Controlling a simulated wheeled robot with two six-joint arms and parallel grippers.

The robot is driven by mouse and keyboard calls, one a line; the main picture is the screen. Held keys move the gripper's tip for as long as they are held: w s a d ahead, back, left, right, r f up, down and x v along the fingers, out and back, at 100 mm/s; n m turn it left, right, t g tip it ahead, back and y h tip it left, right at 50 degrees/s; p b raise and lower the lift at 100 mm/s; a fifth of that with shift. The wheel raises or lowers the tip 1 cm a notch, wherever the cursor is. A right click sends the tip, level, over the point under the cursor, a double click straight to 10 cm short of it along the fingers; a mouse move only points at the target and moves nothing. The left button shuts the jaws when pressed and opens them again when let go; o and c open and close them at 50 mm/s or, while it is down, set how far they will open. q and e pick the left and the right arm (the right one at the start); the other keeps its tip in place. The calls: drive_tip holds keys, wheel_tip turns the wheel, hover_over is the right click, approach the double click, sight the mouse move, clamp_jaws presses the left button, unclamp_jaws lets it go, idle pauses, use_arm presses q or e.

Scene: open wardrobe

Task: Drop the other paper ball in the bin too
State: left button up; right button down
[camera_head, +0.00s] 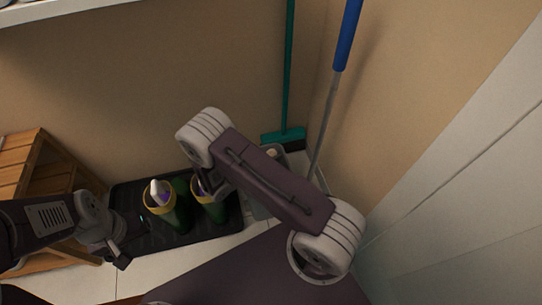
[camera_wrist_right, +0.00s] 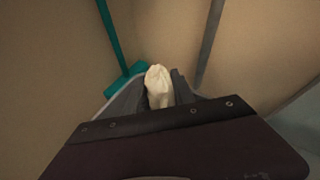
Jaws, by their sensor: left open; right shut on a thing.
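A pale, elongated paper ball (camera_wrist_right: 158,88) sits between the fingers of my right gripper (camera_wrist_right: 158,92), which is shut on it. In the right wrist view the grey bin (camera_wrist_right: 96,108) shows behind and below the fingers; its inside is hidden. In the head view the bin (camera_head: 260,205) stands on the floor by the corner, mostly covered by my right arm, which also hides most of the right gripper. My left gripper (camera_head: 128,243) is open and empty, left of and in front of the green boots.
Two green boots (camera_head: 168,215) stand on a black tray (camera_head: 128,200); a white piece sticks out of the left one. A wooden rack (camera_head: 35,165) is at the left. A green broom (camera_head: 284,137) and a blue-handled pole (camera_head: 346,38) lean near the bin.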

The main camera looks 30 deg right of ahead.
drive_tip(key=c, duration=1)
unclamp_jaws()
drive_tip(key=shift+o, duration=0.2)
drive_tip(key=shift+a+r, duration=0.25)
drive_tip(key=p+v, duration=0.5)
drive_tip(key=v, duration=0.3)
drive_tip(key=shift+a, duration=0.25)
drive_tip(key=shift+s+d, duration=0.1)
drive_tip(key=shift+s, duration=0.05)
